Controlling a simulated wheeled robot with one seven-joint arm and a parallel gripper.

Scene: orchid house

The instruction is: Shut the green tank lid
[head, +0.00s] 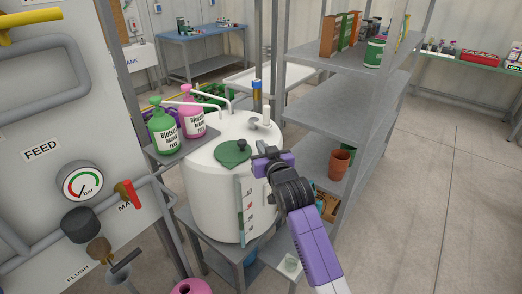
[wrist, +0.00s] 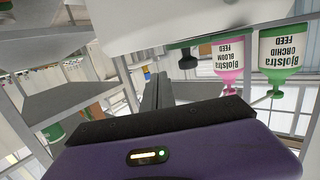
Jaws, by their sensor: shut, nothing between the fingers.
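The white tank (head: 215,195) stands in the middle of the head view on a grey stand. Its round green lid (head: 232,156) is on the tank top, with a dark knob (head: 242,145). The lid looks nearly flat on the top; I cannot tell if it is fully seated. My gripper (head: 264,158) is just right of the lid, over the tank's right edge, shut and empty. In the wrist view, which is upside down, my shut fingers (wrist: 158,90) point toward the tank (wrist: 180,18), and the dark knob (wrist: 187,59) shows beyond them. No contact with the lid is visible.
Green (head: 161,130) and pink (head: 191,121) feed bottles stand on a tray behind-left of the tank. White pipes and a capped post (head: 257,95) rise behind the lid. Grey shelves (head: 340,120) with a terracotta pot (head: 340,164) stand right. A gauge panel (head: 60,130) fills the left.

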